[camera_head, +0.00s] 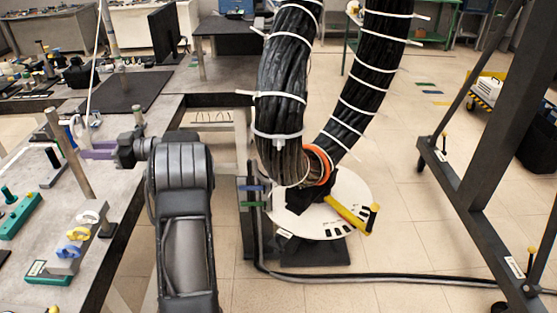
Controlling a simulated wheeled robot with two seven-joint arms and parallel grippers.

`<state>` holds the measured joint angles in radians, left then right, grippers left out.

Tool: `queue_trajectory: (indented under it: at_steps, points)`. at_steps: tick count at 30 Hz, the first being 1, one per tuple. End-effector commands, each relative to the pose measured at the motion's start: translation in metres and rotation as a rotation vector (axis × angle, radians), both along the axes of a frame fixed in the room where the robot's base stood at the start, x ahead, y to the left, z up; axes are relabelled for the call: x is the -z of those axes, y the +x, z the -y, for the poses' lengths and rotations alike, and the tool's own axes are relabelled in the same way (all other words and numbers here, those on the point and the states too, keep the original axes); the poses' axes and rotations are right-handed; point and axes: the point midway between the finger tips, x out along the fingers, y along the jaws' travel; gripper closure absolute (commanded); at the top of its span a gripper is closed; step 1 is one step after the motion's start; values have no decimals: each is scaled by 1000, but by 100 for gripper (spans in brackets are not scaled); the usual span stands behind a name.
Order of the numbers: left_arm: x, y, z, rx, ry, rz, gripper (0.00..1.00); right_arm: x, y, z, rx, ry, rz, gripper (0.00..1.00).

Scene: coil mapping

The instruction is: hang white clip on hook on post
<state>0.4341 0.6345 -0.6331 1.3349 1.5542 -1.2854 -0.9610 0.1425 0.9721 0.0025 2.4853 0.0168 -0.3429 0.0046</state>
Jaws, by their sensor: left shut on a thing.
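My left gripper (86,150), with purple fingers, reaches left over the workbench beside a tan upright post (68,155). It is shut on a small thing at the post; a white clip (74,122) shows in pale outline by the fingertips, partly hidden. A blue piece shows close to it. I cannot tell whether the clip touches a hook on the post; the hook is too small to make out. My right gripper is not in view.
The grey workbench (120,190) holds a yellow and a blue ring-shaped part on a block (70,250) and a green tool (18,212). A thin pole (104,30) stands behind. Thick black cable bundles (284,90) hang right of the bench over a round white plate (320,205).

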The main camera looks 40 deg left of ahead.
Motion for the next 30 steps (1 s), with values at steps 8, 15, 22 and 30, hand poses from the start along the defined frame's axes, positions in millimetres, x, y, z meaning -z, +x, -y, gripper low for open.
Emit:
queue_trajectory:
  at_steps: [8,15,22,30]
  points:
    - [0,0,0,0,0,0,67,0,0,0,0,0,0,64]
    - [0,0,0,0,0,0,52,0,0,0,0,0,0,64]
    - [0,1,1,0,0,0,52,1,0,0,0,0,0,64]
    - [3,18,22,3,0,3,52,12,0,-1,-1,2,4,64]
